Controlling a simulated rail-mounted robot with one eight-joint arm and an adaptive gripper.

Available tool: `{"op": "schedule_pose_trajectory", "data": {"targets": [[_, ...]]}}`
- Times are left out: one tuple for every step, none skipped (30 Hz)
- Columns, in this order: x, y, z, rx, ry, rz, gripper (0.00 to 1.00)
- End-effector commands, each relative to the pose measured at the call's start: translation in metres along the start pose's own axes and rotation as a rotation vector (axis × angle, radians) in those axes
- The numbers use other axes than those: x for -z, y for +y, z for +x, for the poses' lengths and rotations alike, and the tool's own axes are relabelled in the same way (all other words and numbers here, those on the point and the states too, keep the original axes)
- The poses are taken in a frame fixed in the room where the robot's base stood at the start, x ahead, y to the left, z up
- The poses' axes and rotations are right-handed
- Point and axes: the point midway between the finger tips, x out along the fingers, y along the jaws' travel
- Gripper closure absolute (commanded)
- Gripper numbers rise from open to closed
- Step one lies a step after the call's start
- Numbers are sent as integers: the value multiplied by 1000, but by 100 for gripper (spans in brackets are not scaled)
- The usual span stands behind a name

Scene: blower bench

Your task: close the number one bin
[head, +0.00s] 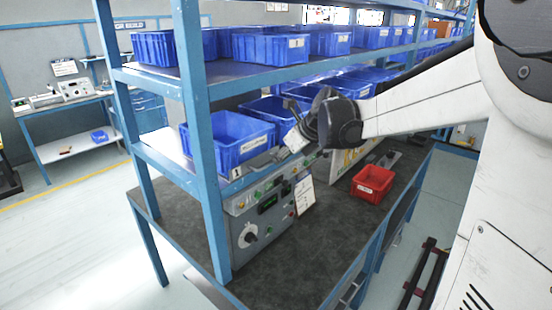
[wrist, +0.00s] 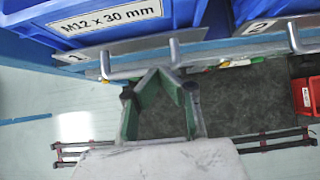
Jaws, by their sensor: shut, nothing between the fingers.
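The number one bin is a blue bin (head: 228,142) on the middle shelf. In the wrist view its blue front (wrist: 25,20) carries an "M12 x 30 mm" label. Below it is a grey strip (wrist: 125,48) marked "1", with a bent metal handle (wrist: 105,66) sticking out. My gripper (wrist: 160,72) is shut and empty, its green-sided fingertips close to the right end of that handle; I cannot tell whether they touch. In the head view my gripper (head: 296,112) is in front of the shelf, right of the bin, and partly hides what lies behind.
A second blue bin (wrist: 270,8) with a strip marked "2" (wrist: 262,27) stands to the right. Below are a grey control box (head: 262,215) and a red bin (head: 373,184) on the dark bench top (head: 300,255). A blue shelf post (head: 203,150) stands at the near corner.

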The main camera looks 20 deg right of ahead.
Motion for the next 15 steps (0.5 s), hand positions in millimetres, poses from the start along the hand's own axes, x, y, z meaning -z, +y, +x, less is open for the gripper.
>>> {"op": "schedule_pose_trajectory", "data": {"targets": [[2,0,-2,1,0,0,100],[3,0,-4,1,0,0,100],[5,0,-7,1,0,1,100],[7,0,-10,1,0,1,100],[10,1,-14,0,0,1,100],[14,2,-19,0,0,-1,100],[16,2,-23,-1,-1,-2,100],[20,3,-28,-2,-1,-1,100],[25,4,-34,-3,0,-2,100],[24,4,-40,-3,0,-4,100],[24,4,-46,-3,0,-4,100],[24,4,-53,-3,0,-4,100],[24,4,-59,-2,0,-3,100],[24,3,-66,-2,0,-3,100],[24,4,-74,-3,0,-4,100]]}}
